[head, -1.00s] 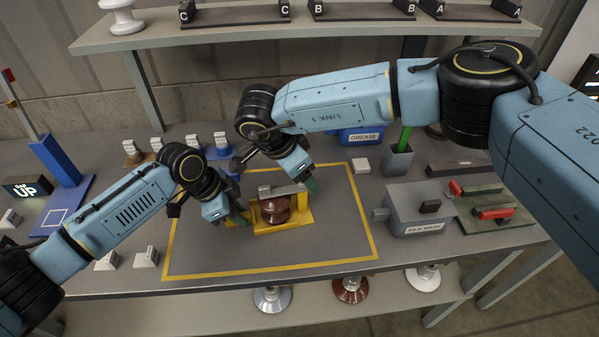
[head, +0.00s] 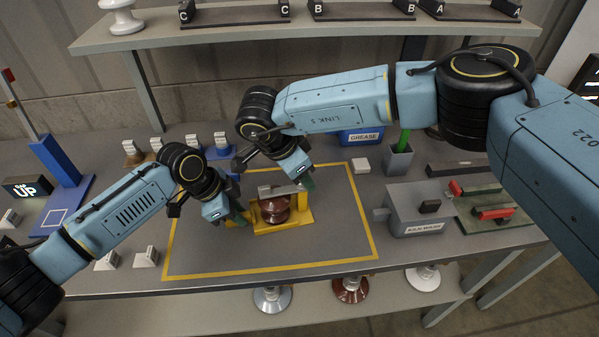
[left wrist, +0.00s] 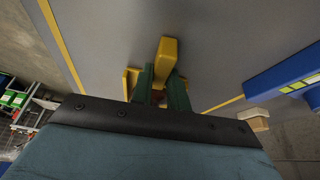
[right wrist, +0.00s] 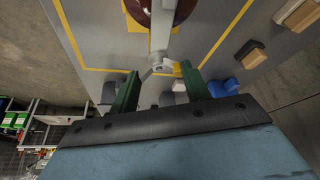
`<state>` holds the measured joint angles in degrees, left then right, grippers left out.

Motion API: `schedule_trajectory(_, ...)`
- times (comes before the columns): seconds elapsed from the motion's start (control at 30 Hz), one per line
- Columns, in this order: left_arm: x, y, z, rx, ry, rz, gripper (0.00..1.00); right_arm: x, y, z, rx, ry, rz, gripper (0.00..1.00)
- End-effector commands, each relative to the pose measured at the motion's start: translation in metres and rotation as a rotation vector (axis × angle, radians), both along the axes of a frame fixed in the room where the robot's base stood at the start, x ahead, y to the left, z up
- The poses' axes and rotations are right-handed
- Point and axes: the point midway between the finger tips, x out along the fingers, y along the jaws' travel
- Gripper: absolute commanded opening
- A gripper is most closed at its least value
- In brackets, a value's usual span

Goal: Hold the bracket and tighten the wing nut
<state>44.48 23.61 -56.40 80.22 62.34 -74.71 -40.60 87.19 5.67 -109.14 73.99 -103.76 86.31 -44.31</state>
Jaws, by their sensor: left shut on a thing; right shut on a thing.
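A yellow bracket (head: 284,226) stands on the grey mat with a brown ribbed insulator (head: 275,210) in it. A grey bar (head: 280,190) lies across the insulator's top. My left gripper (head: 241,217) is shut on the bracket's left side; the left wrist view shows a yellow bracket part (left wrist: 166,55) between its green fingers (left wrist: 163,85). My right gripper (head: 306,184) is at the bar's right end. In the right wrist view, its green fingers (right wrist: 158,80) flank the small grey wing nut (right wrist: 154,69), which the gripper hides in the head view.
A grey box (head: 418,208) and a green board with red-handled parts (head: 495,214) stand right of the yellow-outlined mat (head: 330,245). A blue grease bin (head: 360,137) and a grey cup (head: 397,160) are behind. The front of the mat is clear.

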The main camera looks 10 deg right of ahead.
Motion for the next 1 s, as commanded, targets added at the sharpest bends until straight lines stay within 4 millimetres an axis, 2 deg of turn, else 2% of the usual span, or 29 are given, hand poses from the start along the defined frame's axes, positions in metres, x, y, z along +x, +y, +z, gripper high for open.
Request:
schedule_trajectory(0.27, 0.0005, -0.0013, 0.0017, -0.005, -0.002, -0.001, 0.0, 0.0016, 0.0014, 0.0008, 0.002, -0.001, -0.162, 0.24)
schedule_trajectory(1.0, -0.0001, -0.0015, 0.0014, -0.004, -0.002, -0.003, 0.0, 0.006, 0.0012, 0.001, 0.003, 0.001, -0.859, 0.24)
